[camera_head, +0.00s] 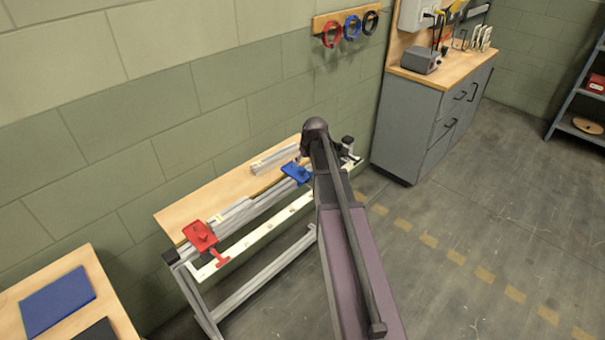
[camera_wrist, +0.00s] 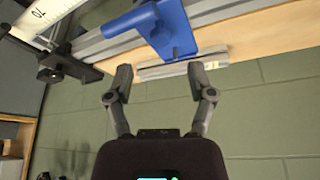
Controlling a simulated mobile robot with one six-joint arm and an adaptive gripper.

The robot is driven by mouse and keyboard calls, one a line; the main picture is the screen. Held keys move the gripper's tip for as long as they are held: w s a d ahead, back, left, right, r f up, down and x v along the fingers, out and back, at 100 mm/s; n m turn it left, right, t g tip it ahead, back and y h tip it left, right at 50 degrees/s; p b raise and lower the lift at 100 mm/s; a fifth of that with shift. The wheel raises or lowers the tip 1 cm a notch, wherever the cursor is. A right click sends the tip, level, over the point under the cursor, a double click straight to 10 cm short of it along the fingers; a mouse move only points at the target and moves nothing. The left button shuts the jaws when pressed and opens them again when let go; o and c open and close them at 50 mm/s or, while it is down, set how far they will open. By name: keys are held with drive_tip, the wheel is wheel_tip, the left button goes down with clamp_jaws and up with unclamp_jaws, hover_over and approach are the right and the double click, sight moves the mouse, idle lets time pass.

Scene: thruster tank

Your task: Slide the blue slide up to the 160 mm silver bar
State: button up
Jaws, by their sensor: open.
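The blue slide (camera_head: 297,172) sits on the silver rail (camera_head: 243,214) toward its far end, beside my arm. It also shows in the wrist view (camera_wrist: 174,30), with its blue handle pointing left. A silver bar (camera_head: 275,157) lies on the wooden bench top behind the rail, close to the blue slide; its length cannot be read. A silver bar also shows in the wrist view (camera_wrist: 182,69), just beyond my fingertips. My gripper (camera_wrist: 160,76) is open and empty, its fingers apart and clear of the blue slide. In the head view my arm hides it.
A red slide (camera_head: 200,237) sits near the rail's near end. A white scale (camera_head: 262,232) runs along the bench front. Red, blue and black rings hang on a wall board (camera_head: 346,13). A grey cabinet (camera_head: 425,125) stands beyond the bench. The floor at right is clear.

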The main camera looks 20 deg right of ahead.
sight(303, 170)
drive_tip(key=shift+b+x, duration=2.4)
drive_tip(key=shift+x, duration=0.5)
clamp_jaws()
drive_tip(key=shift+s+a, duration=0.1)
drive_tip(key=shift+a, duration=0.05)
